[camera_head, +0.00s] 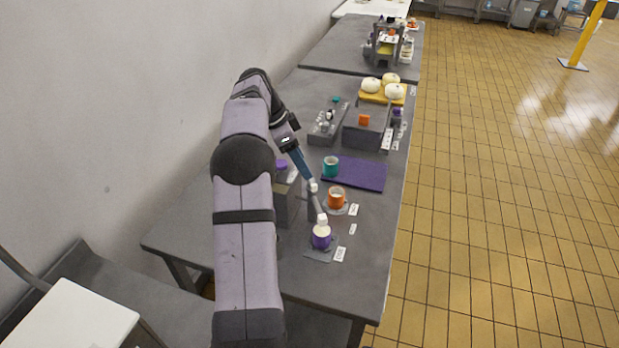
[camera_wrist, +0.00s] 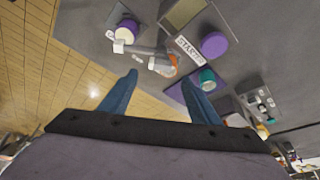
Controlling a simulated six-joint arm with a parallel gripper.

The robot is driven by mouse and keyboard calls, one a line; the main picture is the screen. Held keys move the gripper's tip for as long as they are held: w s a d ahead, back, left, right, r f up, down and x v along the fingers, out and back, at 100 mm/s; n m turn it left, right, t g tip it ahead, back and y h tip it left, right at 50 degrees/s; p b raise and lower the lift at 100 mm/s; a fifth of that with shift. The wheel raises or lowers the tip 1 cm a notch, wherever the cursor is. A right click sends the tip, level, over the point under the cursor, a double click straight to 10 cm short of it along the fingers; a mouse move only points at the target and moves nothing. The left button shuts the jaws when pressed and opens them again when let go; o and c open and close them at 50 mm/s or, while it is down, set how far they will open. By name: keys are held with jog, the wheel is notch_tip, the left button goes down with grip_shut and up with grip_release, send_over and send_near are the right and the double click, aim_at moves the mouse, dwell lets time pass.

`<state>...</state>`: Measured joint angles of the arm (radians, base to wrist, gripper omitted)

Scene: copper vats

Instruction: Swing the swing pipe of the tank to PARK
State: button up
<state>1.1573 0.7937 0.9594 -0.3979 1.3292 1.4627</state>
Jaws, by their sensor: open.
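The swing pipe (camera_head: 318,206) is a thin grey tube with pale ends. In the head view its near end is over the purple cup (camera_head: 321,241) and its far end is by the grey tank body (camera_head: 287,208). In the wrist view the pipe (camera_wrist: 143,49) runs from the purple cup (camera_wrist: 127,27) towards the orange cup (camera_wrist: 174,62). My gripper (camera_head: 306,176) is open, its blue fingers pointing down near the pipe's far end. In the wrist view nothing is between the fingers of my gripper (camera_wrist: 160,86). I cannot read a PARK mark.
Grey boxes (camera_head: 363,135) stand farther back.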

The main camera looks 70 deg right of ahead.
aim_at(312, 181)
jog(key=shift+p+x, duration=1.45)
jog(key=shift+x, duration=2.2)
jog(key=shift+w, duration=0.1)
grip_shut()
